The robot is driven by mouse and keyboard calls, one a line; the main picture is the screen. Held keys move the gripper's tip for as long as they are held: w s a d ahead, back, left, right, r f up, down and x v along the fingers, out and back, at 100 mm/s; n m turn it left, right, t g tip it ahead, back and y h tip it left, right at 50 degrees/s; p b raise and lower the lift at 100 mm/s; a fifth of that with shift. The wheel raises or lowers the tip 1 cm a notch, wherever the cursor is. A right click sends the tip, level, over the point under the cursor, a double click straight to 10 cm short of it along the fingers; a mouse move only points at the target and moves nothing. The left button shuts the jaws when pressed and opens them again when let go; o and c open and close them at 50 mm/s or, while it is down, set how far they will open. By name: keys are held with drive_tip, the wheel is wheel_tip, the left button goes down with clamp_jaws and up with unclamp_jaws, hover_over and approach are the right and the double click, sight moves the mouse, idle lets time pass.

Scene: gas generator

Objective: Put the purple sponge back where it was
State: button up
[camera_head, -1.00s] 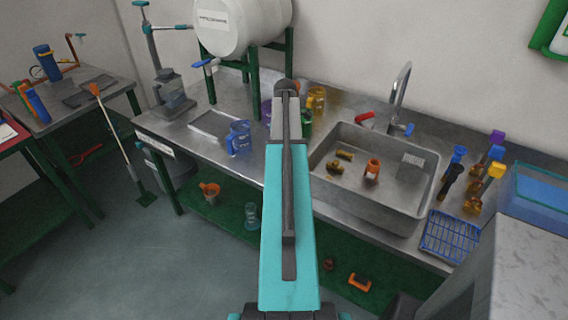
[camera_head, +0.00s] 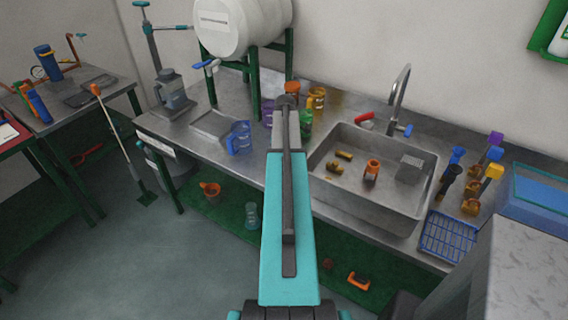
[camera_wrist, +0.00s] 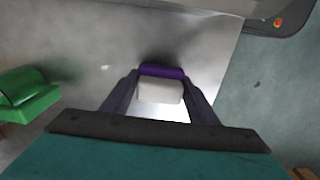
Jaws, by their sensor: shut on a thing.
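In the wrist view my gripper (camera_wrist: 162,77) is shut on a small block with a purple strip and a whitish face, which I take to be the purple sponge (camera_wrist: 162,71). A finger stands on each side of it. A grey metal surface lies beyond the block; I cannot tell whether they touch. In the head view my turquoise arm reaches over the counter and hides the gripper and the sponge.
The steel counter (camera_head: 262,82) holds a blue mug (camera_head: 239,138) and a green mug (camera_head: 306,122) beside my arm. A sink (camera_head: 340,196) is to the right, with a blue rack (camera_head: 448,237) at its front right. A green object (camera_wrist: 28,95) is at left in the wrist view.

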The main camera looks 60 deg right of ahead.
drive_tip(key=shift+f, duration=0.75)
drive_tip(key=shift+f, duration=0.2)
drive_tip(key=o, duration=1)
drive_tip(key=shift+r, duration=0.25)
drive_tip(key=shift+r+b, duration=1.6)
drive_tip(key=shift+r, duration=4.35)
